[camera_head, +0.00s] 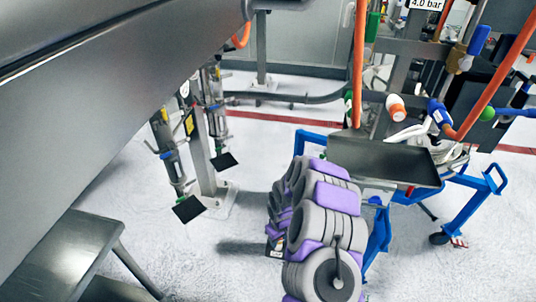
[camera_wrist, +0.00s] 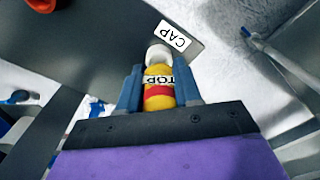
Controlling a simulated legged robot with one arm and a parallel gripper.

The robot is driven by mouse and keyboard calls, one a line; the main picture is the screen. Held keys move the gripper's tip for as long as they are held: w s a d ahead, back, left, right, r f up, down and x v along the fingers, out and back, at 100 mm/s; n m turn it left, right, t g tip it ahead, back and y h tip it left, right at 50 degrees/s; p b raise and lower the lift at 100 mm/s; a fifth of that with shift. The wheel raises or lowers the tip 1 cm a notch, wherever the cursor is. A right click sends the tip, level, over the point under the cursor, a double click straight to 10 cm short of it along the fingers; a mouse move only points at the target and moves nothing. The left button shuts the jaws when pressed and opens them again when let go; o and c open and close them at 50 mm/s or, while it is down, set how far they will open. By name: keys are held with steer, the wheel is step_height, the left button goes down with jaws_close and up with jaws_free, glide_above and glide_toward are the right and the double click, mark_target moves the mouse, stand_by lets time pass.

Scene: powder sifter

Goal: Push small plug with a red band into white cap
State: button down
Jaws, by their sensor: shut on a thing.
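In the wrist view my gripper (camera_wrist: 158,82) has its two blue-grey fingers closed on the sides of a yellow plug (camera_wrist: 158,102). The plug has a red band (camera_wrist: 158,92) around it and a white label reading "TOP". The white cap (camera_wrist: 158,53) is directly beyond the plug's far end, in line with it. I cannot tell whether the plug is inside the cap or only against it. In the head view my purple and grey arm shows, but the fingers, plug and cap cannot be made out.
In the head view a dark metal tray (camera_head: 385,162) sits on a blue wheeled frame (camera_head: 378,240) beside my arm. Orange pipes and hoses rise behind it. A large metal body fills the upper left, with a post and valves (camera_head: 170,150) below. Pale floor is open at lower right.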

steer(key=shift+f, duration=0.65)
steer(key=shift+s+d+f+b, duration=0.15)
steer(key=shift+s+f+b, duration=0.1)
steer(key=shift+f+b, duration=0.25)
steer(key=shift+s+f, duration=0.1)
steer(key=shift+f, duration=0.4)
stand_by(0.4)
steer(key=c, duration=0.7)
jaws_free()
steer(key=shift+r, duration=0.15)
